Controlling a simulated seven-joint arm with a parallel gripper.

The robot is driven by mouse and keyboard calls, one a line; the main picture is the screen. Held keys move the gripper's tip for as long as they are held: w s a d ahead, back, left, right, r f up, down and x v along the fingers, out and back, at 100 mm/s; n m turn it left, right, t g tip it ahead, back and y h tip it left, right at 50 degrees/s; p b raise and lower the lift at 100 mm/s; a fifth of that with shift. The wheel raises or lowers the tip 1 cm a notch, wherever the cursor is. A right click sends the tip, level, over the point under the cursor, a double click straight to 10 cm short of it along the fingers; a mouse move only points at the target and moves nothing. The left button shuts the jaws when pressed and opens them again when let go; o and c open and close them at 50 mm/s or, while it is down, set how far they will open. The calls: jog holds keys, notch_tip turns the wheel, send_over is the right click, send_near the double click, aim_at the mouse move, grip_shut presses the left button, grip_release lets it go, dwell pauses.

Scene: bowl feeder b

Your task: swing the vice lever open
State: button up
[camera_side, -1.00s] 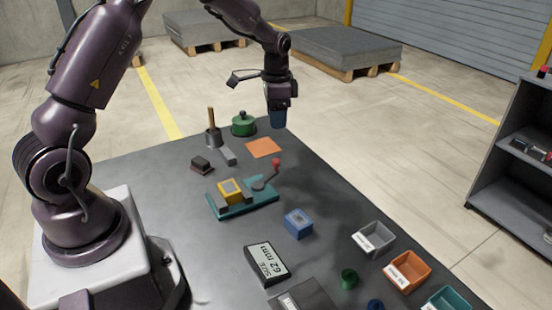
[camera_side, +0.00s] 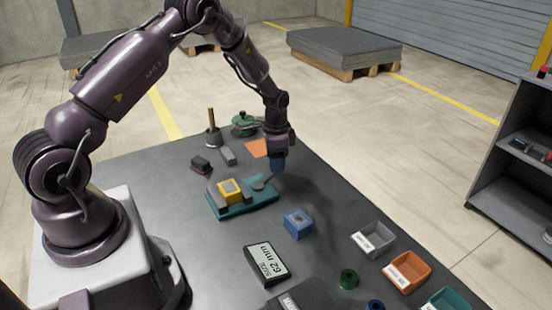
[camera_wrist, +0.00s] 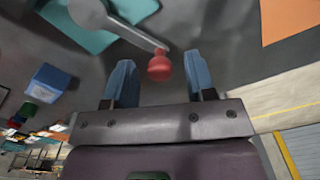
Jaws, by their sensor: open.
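The vice (camera_side: 245,199) has a teal base and holds a yellow block (camera_side: 230,189) in its jaws. Its grey lever (camera_side: 263,182) reaches toward my gripper (camera_side: 277,166), which hides the knob in the side view. In the wrist view the lever (camera_wrist: 135,36) ends in a red knob (camera_wrist: 159,67). My gripper (camera_wrist: 160,80) is open, its two blue fingers on either side of the knob. The knob lies between the fingers, with a gap on each side; I cannot tell the exact height.
A blue block (camera_side: 298,223) stands right of the vice. A size display (camera_side: 267,263) lies in front. Bins (camera_side: 373,240) line the right edge. An orange sheet (camera_side: 257,147), a green pot (camera_side: 243,122) and a wooden-handled tool (camera_side: 212,130) stand behind.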

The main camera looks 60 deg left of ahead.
aim_at(251, 175)
grip_shut()
jog(key=shift+a, duration=0.1)
jog(key=a+n, duration=0.1)
jog(key=n, duration=0.1)
jog(key=s+a+n, duration=0.1)
jog(key=n, duration=0.1)
jog(key=shift+s+a, duration=0.1)
jog(key=shift+s, duration=0.1)
jog(key=s+n, duration=0.1)
jog(key=n, duration=0.1)
jog(key=s+a+n, duration=0.1)
jog(key=shift+a+n, duration=0.25)
jog(key=shift+n, duration=0.15)
jog(key=s+n, duration=0.2)
jog(key=n, duration=0.1)
jog(key=shift+a, duration=0.4)
jog(key=shift+s+a+n, duration=0.1)
jog(key=shift+s+n, duration=0.35)
jog(key=shift+n, duration=0.35)
jog(key=shift+s+n, duration=0.4)
jog(key=shift+n, duration=0.4)
